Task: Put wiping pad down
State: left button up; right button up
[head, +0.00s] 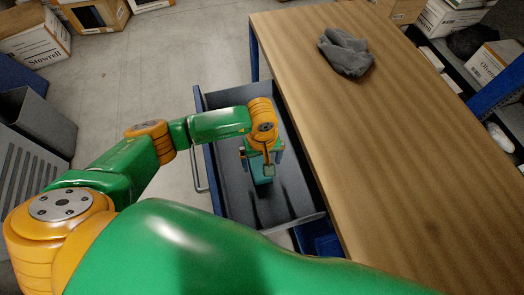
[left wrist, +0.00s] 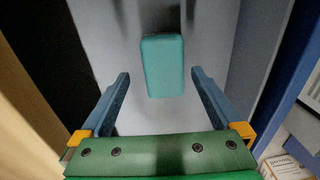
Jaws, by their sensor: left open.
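The wiping pad, a teal rounded block (left wrist: 163,66), lies on the grey floor of the open drawer (head: 228,190). My left gripper (head: 262,158) is down inside the drawer. In the left wrist view it is open (left wrist: 160,84), with its two blue fingers spread wide on either side of the pad's near end. Gaps show between the pad and both fingers. In the head view the pad is largely masked by the gripper and wrist. My right gripper is not in view.
The wooden worktop (head: 410,140) stands right beside the drawer, with a crumpled grey cloth (head: 345,52) on it. A grey bin (head: 38,122) is at the left. Cardboard boxes (head: 36,36) line the back, and racks stand at the right.

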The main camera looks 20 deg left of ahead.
pick_arm(q)
notch_tip(320, 180, up, 9)
jog(key=b, duration=0.1)
jog(key=shift+s+f, duration=0.1)
jog(key=shift+f, duration=0.05)
dwell(0.3)
